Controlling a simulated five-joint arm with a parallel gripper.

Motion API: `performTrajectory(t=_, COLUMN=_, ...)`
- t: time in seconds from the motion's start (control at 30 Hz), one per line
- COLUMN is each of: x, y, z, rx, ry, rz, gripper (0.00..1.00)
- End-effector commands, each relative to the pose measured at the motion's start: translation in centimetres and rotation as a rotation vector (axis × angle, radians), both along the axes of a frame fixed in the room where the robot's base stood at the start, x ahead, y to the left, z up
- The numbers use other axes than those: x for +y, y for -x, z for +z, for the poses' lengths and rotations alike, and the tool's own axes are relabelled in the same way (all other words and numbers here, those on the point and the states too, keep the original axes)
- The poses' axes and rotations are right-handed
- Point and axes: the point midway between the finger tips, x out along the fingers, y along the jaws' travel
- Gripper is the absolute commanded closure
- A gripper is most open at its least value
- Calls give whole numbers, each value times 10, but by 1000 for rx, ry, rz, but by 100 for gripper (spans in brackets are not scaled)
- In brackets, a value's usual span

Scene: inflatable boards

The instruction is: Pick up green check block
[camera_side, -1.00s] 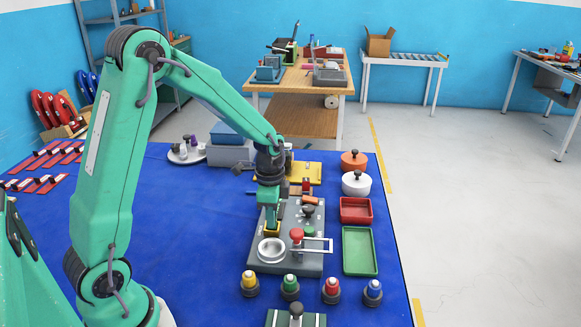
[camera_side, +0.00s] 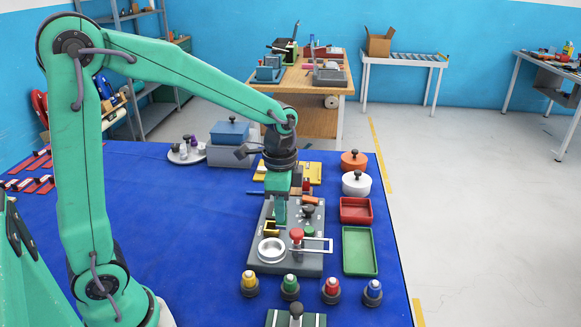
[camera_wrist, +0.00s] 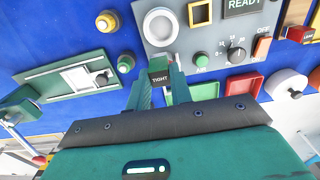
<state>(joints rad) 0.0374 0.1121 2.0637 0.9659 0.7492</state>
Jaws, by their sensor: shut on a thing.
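My gripper (camera_side: 280,222) is above the grey panel in the side view, pointing down. In the wrist view my gripper (camera_wrist: 160,72) is shut on a small dark green block (camera_wrist: 160,77) with the word TIGHT on its face. The block sits between the two fingertips; its lower part is hidden by the fingers and mount. In the side view the fingers hide most of it. A yellow bracket (camera_side: 270,229) on the panel is just below and left of the fingertips, apart from them.
The grey panel (camera_side: 258,255) bears a round metal dish (camera_side: 271,250), a red knob (camera_side: 297,234) and a wire handle. Red (camera_side: 356,210) and green (camera_side: 360,250) trays and two lidded pots stand to the right. Several coloured buttons line the front.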

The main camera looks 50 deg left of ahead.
Motion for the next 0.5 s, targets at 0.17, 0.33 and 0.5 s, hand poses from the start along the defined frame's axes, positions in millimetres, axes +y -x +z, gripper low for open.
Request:
performTrajectory(t=0.17, x=-18, y=6, z=12, rx=-3, ry=0, rz=-2, gripper=100)
performTrajectory(t=0.33, x=-25, y=10, z=16, rx=-1, ry=0, rz=0, gripper=100)
performTrajectory(t=0.5, x=-26, y=10, z=17, rx=0, ry=0, rz=1, gripper=100)
